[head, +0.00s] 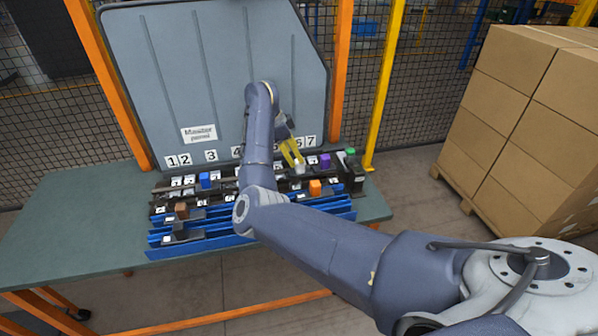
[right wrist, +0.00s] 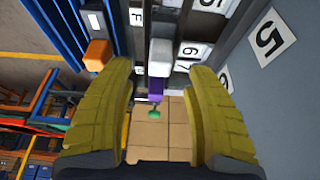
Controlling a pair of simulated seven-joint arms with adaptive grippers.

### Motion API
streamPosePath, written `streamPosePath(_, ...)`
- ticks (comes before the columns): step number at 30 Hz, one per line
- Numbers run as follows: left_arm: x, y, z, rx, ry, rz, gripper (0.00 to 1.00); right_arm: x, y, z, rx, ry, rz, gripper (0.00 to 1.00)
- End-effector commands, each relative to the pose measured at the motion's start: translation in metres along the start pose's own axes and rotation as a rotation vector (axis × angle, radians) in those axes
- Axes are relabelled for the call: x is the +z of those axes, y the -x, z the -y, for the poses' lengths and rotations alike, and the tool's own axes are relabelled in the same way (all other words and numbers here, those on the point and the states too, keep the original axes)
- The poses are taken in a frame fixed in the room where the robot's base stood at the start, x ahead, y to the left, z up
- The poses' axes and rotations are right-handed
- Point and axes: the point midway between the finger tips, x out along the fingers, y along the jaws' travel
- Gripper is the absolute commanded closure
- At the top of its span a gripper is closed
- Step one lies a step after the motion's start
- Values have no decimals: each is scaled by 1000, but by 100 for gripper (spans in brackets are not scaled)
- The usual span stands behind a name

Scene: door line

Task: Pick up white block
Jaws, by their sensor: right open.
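My right gripper (head: 293,154) is open, its yellow fingers pointing down over the right part of the rack in the head view. A white block (head: 299,169) shows just below the fingertips there. In the right wrist view the white block (right wrist: 160,57) lies in the gap between the open fingers (right wrist: 161,72), a little past the tips, with no visible contact. Part of the block and its slot is hard to make out in the head view. My left gripper is not in view.
The rack (head: 215,240) stands on a green table (head: 80,215), before a grey panel with number labels. A purple block (head: 325,160), green block (head: 350,152), orange block (head: 315,187), blue block (head: 205,180) and brown block (head: 181,210) sit in it. Cardboard boxes (head: 530,110) stand right.

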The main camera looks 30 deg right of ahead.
Motion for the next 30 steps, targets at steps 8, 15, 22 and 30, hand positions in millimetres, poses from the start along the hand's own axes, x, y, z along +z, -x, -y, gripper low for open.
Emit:
streamPosePath(8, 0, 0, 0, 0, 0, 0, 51, 0, -15, 0, 1, 0, -2, 46)
streamPosePath(15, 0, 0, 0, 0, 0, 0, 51, 1, -44, 0, 0, 0, -1, 46)
streamPosePath(22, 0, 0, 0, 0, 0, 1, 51, 2, -56, 0, -1, 0, 0, 46)
streamPosePath(30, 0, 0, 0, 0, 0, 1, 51, 2, -56, 0, -1, 0, 1, 47)
